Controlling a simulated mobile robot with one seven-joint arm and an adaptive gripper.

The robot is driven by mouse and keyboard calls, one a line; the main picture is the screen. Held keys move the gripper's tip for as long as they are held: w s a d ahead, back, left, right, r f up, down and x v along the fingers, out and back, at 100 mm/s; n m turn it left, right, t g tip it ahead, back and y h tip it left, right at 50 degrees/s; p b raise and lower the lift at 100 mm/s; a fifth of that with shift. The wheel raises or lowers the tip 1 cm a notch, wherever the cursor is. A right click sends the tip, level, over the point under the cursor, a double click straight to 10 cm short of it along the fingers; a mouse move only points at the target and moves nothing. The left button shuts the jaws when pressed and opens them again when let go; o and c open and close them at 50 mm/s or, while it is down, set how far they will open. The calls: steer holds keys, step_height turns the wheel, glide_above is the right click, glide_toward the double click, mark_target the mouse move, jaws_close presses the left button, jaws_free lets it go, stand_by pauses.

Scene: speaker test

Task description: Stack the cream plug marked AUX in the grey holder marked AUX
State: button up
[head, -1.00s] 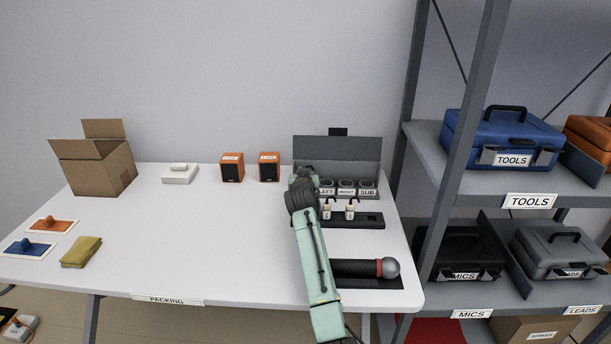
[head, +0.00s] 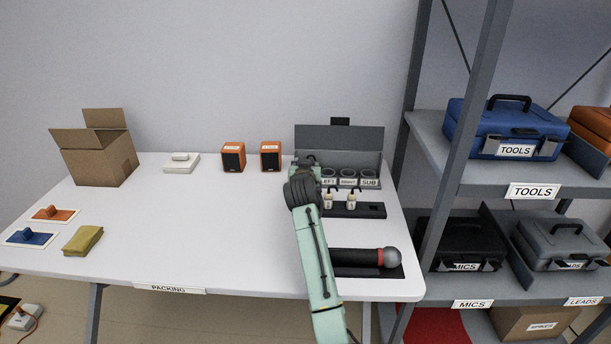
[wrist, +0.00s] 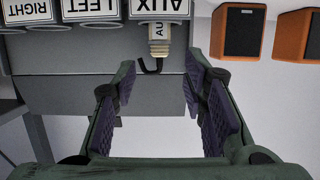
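The cream AUX plug (wrist: 159,39) stands in line with the grey AUX holder (wrist: 157,8) in the wrist view, its black hooked cable end pointing away from the holder. The plug appears to sit in the holder's mouth; how deep I cannot tell. The wrist view shows the scene upside down. My gripper (wrist: 162,82) is open, its two purple-padded fingers wide apart with clear space between them. The plug is beyond the fingertips, between their lines, and not clasped. In the head view my arm hides the AUX holder and plug.
LEFT, RIGHT and SUB holders (head: 369,182) stand beside, before a grey panel (head: 340,140). Two cream plugs (head: 351,199) stand in a black rack (head: 372,211). A microphone (head: 360,257) lies nearer. Orange speakers (head: 233,157) stand left. The table's middle (head: 190,220) is clear.

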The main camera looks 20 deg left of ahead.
steer(key=b+v, duration=0.1)
steer(key=v, duration=0.6)
steer(key=shift+s, duration=0.15)
